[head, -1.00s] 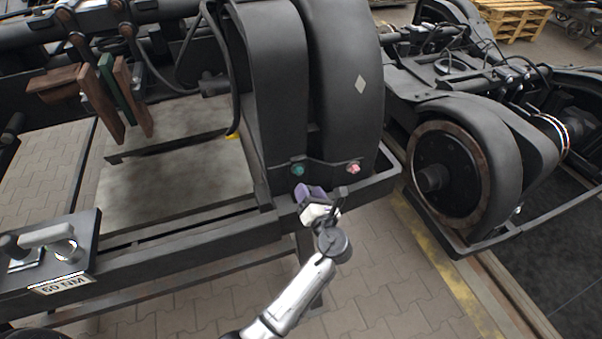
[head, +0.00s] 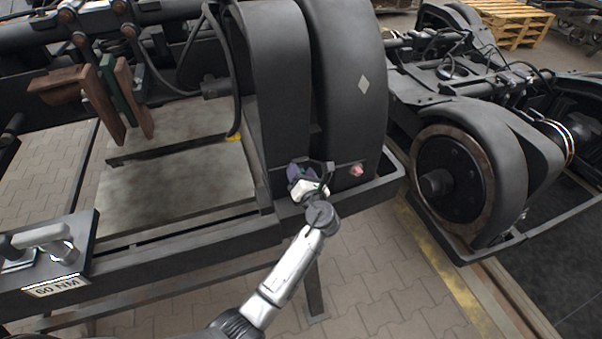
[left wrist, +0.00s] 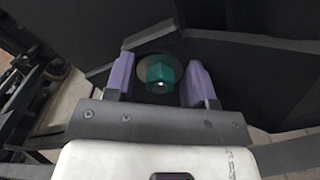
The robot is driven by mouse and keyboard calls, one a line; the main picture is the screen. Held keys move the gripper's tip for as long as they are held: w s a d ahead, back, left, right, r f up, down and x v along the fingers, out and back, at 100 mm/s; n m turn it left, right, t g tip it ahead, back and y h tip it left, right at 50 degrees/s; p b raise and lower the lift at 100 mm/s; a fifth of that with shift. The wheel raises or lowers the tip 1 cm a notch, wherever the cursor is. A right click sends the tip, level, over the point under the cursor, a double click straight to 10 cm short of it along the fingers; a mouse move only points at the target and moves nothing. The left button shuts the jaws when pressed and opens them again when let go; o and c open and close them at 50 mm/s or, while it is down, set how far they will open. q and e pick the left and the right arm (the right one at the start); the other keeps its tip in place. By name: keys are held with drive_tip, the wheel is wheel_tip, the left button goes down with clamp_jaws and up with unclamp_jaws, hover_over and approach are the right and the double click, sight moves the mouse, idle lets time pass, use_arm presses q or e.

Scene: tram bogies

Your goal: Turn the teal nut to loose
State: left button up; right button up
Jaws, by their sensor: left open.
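The teal nut (left wrist: 161,74) is a hex nut on a round dark seat in the dark frame, seen in the left wrist view. My left gripper (left wrist: 160,80) is open, with one purple finger on each side of the nut. In the head view my left gripper (head: 303,174) is at the foot of the dark wheel cover and hides the teal nut. My right gripper is not in view.
A pink nut (head: 356,170) sits just right of my left gripper. A dark tray edge (head: 375,192) runs below it. A tool stand (head: 85,240) with a "60 NM" label is at the lower left. A second bogie (head: 505,160) stands at the right.

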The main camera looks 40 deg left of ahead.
use_arm(q)
drive_tip(key=c, duration=0.9)
